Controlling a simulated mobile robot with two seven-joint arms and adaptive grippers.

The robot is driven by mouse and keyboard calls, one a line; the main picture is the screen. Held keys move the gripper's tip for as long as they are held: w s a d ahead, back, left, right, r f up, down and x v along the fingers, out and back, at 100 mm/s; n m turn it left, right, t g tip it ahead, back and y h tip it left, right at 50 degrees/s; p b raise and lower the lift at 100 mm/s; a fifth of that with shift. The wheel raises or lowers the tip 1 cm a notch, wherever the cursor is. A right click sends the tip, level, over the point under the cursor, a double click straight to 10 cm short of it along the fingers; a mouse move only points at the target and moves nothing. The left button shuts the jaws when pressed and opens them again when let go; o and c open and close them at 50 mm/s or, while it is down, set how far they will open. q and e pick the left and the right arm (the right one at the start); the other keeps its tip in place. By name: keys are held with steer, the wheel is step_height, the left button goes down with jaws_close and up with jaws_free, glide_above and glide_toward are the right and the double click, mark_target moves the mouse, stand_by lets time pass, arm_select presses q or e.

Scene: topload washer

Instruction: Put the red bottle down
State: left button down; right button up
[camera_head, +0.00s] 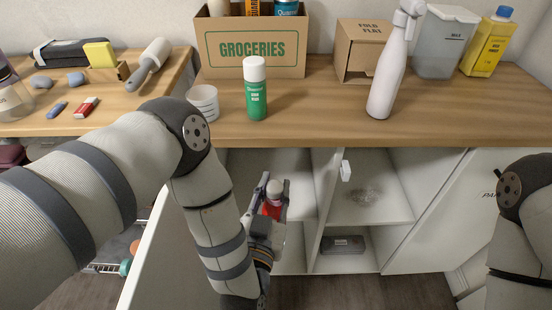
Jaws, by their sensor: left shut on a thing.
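The red bottle (272,209) has a pale rounded cap and shows at the opening of the cabinet's left compartment (297,180). My left gripper (273,196) reaches down there and is shut on the bottle, with fingers on both sides. The bottle looks roughly upright. Its base is hidden by the gripper, so I cannot tell whether it touches a surface. My right arm shows at the right edge, but its gripper is out of view.
The counter (320,117) above holds a green bottle (255,95), a white cup (204,101), a spray bottle (389,72) and a groceries box (250,47). An open door (165,262) stands left of my gripper. The right compartment holds a clear item (366,196) and a dark case (343,245).

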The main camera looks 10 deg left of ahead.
arm_select(q)
steer(key=shift+w+a+b, duration=0.15)
steer(key=shift+w+b, duration=0.7)
steer(key=shift+w, duration=0.05)
steer(key=w+a+b, duration=0.1)
steer(key=w+a, duration=0.2)
steer(key=w, duration=1.1)
step_height(320, 180, down, 6)
steer(key=b, duration=0.1)
steer(key=shift+s+d+f+b, duration=0.15)
steer(key=shift+b, duration=0.25)
arm_select(e)
steer(key=s+f+g, duration=0.1)
steer(key=s+f, duration=0.3)
steer(key=f, duration=0.1)
steer(key=shift+s+f+g, duration=0.25)
steer(key=shift+s+g, duration=0.1)
steer(key=shift+g, duration=0.05)
arm_select(q)
steer(key=shift+f, duration=0.1)
steer(key=c, duration=1.3)
jaws_free()
steer(key=shift+f, duration=0.1)
arm_select(e)
steer(key=shift+f, duration=0.1)
